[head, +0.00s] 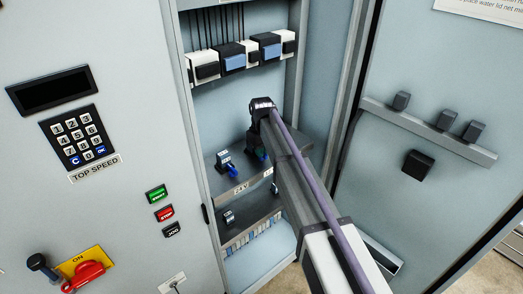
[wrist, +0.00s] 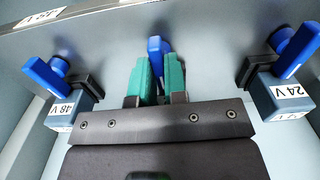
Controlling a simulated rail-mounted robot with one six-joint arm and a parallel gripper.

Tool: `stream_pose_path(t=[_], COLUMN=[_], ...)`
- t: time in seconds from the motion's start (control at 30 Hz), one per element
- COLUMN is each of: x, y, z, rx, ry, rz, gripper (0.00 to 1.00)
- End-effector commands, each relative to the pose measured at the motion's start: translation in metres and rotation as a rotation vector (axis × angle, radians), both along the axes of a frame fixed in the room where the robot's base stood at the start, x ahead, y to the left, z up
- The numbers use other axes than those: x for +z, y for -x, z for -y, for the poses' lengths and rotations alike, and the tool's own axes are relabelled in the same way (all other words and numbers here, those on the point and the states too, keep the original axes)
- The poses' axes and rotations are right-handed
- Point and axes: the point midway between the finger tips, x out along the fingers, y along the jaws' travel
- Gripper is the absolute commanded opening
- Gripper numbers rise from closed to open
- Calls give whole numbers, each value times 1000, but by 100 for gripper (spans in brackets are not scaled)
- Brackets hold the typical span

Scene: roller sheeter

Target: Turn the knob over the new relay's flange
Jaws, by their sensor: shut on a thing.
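In the wrist view my gripper (wrist: 158,75) has its two green fingers closed on the sides of a blue knob (wrist: 156,45). The knob's top edge shows between and beyond the fingertips. The relay and flange under this knob are hidden behind my gripper. A relay with a 48 V label (wrist: 62,108) stands to the left, its blue knob (wrist: 47,78) slanted. A relay with a 24 V label (wrist: 288,92) stands to the right, its blue knob (wrist: 297,52) slanted the other way. In the head view my gripper (head: 261,153) is at the cabinet's upper shelf, largely covered by my arm.
A relay with a blue knob (head: 230,169) sits left of my gripper on the shelf (head: 240,188). Another relay (head: 230,216) is on the lower shelf. Dark and white devices (head: 232,58) hang above. The open door (head: 425,60) is at right, the control panel at left.

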Motion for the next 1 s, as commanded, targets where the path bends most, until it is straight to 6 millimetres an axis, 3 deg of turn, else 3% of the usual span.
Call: stream_pose_path(t=[0.63,0.67,0.73,1.0], x=[0,0,0,2], y=[1,1,1,0], z=[0,0,0,0], rx=[-54,-54,-54,-53], ry=[0,0,0,0], rz=[-1,-1,-1,0], gripper=[0,16,22,23])
